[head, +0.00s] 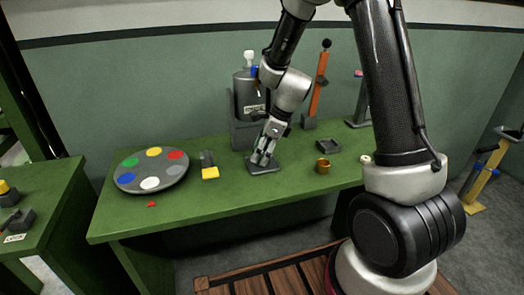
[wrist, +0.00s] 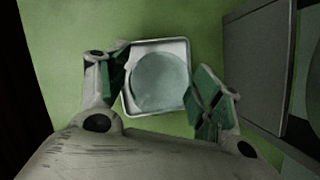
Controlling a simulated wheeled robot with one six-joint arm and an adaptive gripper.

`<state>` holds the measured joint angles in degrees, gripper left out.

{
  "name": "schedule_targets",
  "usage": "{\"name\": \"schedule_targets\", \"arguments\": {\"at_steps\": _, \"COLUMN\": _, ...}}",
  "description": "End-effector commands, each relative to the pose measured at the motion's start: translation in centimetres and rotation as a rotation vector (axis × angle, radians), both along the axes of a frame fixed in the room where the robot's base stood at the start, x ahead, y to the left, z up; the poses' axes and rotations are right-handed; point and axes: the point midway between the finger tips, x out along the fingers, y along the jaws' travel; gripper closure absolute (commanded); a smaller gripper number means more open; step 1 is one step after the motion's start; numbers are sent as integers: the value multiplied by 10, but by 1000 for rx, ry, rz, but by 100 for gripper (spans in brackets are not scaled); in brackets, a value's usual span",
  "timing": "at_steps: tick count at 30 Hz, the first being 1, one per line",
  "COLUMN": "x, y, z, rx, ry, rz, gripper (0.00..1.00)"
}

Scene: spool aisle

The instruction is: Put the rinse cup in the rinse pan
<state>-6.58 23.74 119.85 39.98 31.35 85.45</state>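A small brass-coloured cup (head: 323,166) stands upright on the right part of the green bench; it is the only clear cup in view. A shallow square grey pan (head: 264,167) lies on the bench in front of the bottle stand. In the wrist view the pan (wrist: 184,46) has a pale rim and a round grey-blue area inside; I cannot tell whether that is a recess or a thing lying in it. My gripper (head: 263,157) points down just above the pan, left of the brass cup. In the wrist view its fingers (wrist: 157,82) are spread, with nothing clearly held.
A grey bottle (head: 246,92) stands in a dark stand (head: 240,134) behind my gripper. A round paint palette (head: 150,172) and a yellow-ended block (head: 210,172) lie to the left. A small dark tray (head: 328,146) sits behind the cup. The bench's front middle is clear.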

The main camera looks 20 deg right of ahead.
Motion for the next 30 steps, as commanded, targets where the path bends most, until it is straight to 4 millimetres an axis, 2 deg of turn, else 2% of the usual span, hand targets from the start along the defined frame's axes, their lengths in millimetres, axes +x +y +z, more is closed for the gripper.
{"name": "schedule_targets", "arguments": {"at_steps": 11, "x": 0, "y": 0, "z": 4, "rx": -1, "ry": -2, "rz": 1, "gripper": 30}}
{"name": "schedule_targets", "arguments": {"at_steps": 14, "x": -1, "y": -5, "z": 16, "rx": 2, "ry": -4, "rz": 0, "gripper": 30}}
{"name": "schedule_targets", "arguments": {"at_steps": 24, "x": -12, "y": -31, "z": 85, "rx": 0, "ry": -5, "rz": -1, "gripper": 30}}
{"name": "schedule_targets", "arguments": {"at_steps": 30, "x": -16, "y": -40, "z": 109, "rx": 0, "ry": -2, "rz": -1, "gripper": 30}}
